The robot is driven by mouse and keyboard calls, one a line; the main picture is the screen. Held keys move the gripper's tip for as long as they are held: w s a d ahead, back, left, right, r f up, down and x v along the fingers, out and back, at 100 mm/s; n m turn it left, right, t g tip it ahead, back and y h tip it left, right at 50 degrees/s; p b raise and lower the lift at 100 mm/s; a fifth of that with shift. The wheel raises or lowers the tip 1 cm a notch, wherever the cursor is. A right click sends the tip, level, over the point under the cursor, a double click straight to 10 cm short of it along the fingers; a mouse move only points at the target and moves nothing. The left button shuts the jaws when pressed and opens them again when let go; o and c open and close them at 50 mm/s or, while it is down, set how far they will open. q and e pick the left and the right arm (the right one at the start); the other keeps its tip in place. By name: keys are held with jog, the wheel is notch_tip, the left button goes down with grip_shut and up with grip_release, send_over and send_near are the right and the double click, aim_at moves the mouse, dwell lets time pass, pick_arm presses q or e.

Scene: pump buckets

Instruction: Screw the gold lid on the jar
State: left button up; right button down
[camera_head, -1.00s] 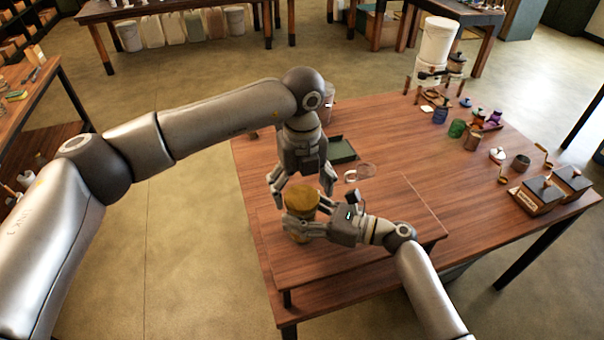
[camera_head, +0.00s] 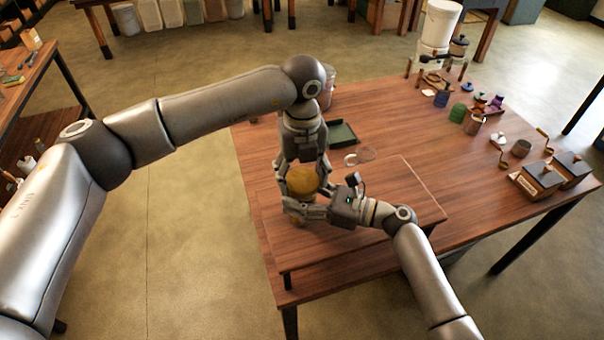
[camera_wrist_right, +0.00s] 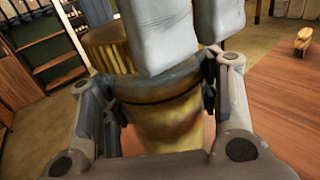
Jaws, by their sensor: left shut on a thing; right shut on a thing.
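The gold lid (camera_head: 302,180) is at the top of the jar, between the fingers of my left gripper (camera_head: 304,174), which reaches down from above and is shut on it. In the right wrist view the ribbed gold lid (camera_wrist_right: 106,46) shows beside the pale left fingers. The jar (camera_wrist_right: 165,115) is glassy with yellowish-brown contents and a dark band near its top. My right gripper (camera_head: 300,206) is shut around the jar from the side, below the lid. The fingers hide much of the rim, so I cannot tell how the lid sits on it.
Both arms work over a raised wooden board (camera_head: 360,238) on the table. Behind lie a dark green tray (camera_head: 342,134) and a clear round thing (camera_head: 361,157).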

pick_arm(q)
jog(key=m, duration=1.9)
jog(key=shift+m, duration=0.3)
jog(key=m, duration=0.7)
jog(key=o, duration=1.1)
jog(key=shift+r, duration=2.2)
jog(key=shift+c, duration=0.2)
